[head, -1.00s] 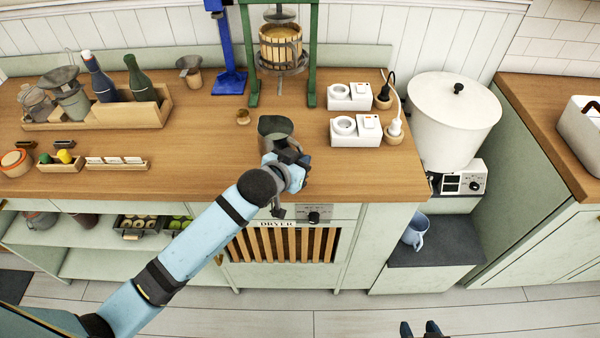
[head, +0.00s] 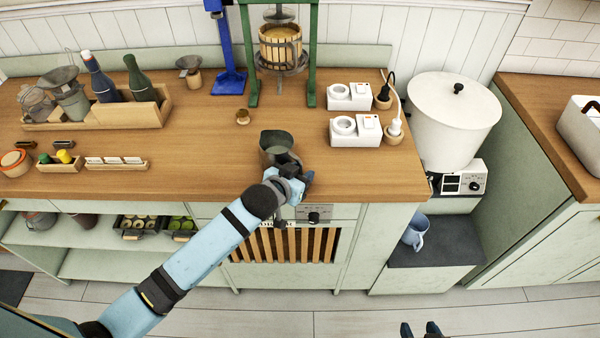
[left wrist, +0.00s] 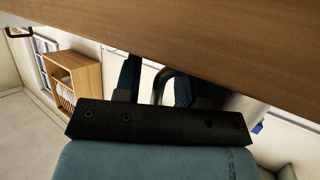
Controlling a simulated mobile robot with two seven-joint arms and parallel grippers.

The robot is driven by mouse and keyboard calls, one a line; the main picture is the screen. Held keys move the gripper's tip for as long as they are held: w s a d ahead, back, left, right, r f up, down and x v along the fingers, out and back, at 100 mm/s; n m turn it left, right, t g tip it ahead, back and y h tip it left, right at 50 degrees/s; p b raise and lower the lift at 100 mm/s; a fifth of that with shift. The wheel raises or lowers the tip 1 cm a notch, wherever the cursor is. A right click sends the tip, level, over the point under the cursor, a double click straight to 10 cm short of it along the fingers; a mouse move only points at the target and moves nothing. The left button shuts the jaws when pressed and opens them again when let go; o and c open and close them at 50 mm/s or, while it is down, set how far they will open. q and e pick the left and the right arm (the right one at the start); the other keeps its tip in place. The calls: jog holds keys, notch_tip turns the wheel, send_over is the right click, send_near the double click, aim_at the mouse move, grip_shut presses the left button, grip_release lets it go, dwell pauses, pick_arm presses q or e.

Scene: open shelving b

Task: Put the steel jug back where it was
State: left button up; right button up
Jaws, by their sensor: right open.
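The steel jug (head: 271,153) is dark grey and upright, near the front edge of the wooden counter in the head view. Whether its base touches the counter I cannot tell. My left gripper (head: 287,165) is at the jug's near side.
White socket boxes (head: 355,132) are to the right, and a green-framed press (head: 281,50) is behind. A wooden crate with bottles (head: 110,117) stands at left.

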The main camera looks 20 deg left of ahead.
pick_arm(q)
jog(key=shift+r, duration=0.2)
jog(key=v, duration=1.1)
jog(key=s+a+f+g, duration=0.1)
jog(key=s+f+g, duration=0.1)
jog(key=s+f, duration=1.3)
notch_tip(320, 180, down, 2)
jog(key=shift+s+a+f+n+y, duration=0.2)
jog(key=shift+s+n+y, duration=0.1)
jog(key=shift+s, duration=0.1)
